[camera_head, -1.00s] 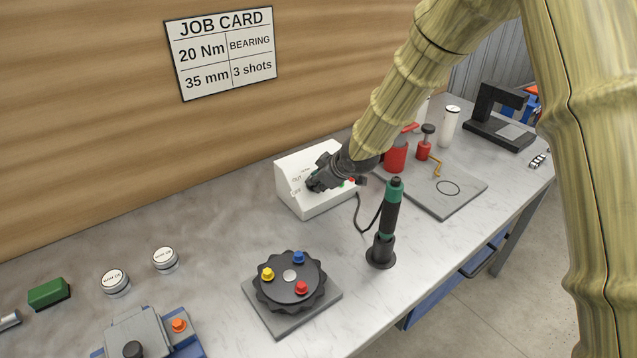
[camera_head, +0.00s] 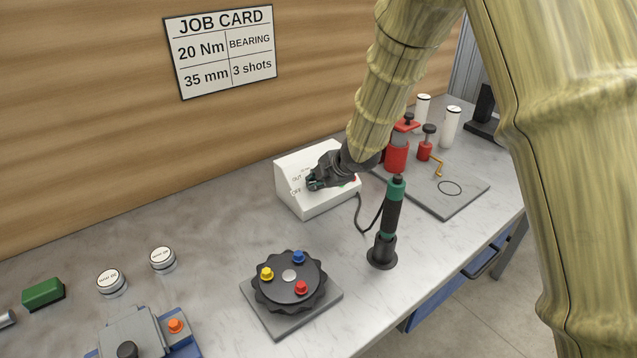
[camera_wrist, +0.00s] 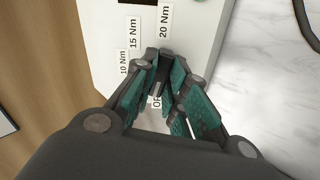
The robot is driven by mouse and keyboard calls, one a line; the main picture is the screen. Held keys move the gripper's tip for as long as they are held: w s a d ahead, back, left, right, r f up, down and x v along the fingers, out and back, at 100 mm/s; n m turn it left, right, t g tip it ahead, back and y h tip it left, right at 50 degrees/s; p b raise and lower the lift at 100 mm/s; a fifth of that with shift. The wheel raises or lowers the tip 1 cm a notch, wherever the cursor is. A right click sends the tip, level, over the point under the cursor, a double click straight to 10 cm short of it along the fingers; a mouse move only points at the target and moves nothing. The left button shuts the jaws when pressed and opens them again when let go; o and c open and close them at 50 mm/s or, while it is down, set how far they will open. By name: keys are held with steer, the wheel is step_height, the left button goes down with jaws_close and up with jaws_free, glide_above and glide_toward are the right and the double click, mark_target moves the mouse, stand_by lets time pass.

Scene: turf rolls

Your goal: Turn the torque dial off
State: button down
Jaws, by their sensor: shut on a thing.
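The white control box (camera_head: 325,208) stands on the bench against the wooden wall. My gripper (camera_head: 314,182) is at its sloped front face, shut on the torque dial. In the wrist view my gripper (camera_wrist: 164,68) has its green-padded fingers closed together at the dial, which they almost wholly hide. Labels 10 Nm (camera_wrist: 124,62), 15 Nm (camera_wrist: 134,34) and 20 Nm (camera_wrist: 165,20) show around the fingertips. A partly covered OFF label (camera_wrist: 157,101) shows between the fingers. Which label the dial points to cannot be made out.
A green-and-black screwdriver (camera_head: 391,215) stands upright in a holder right of the box, its cable near my arm. A black turntable (camera_head: 290,285) with coloured knobs lies in front. Red tools (camera_head: 397,152) stand behind my wrist. A job card (camera_head: 220,52) hangs on the wall.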

steer(key=shift+d+f+n+b, duration=0.1)
steer(key=shift+n+b, duration=0.25)
steer(key=shift+n, duration=0.75)
steer(key=c, duration=1.4)
jaws_free()
steer(key=shift+c, duration=0.2)
steer(key=v, duration=1.2)
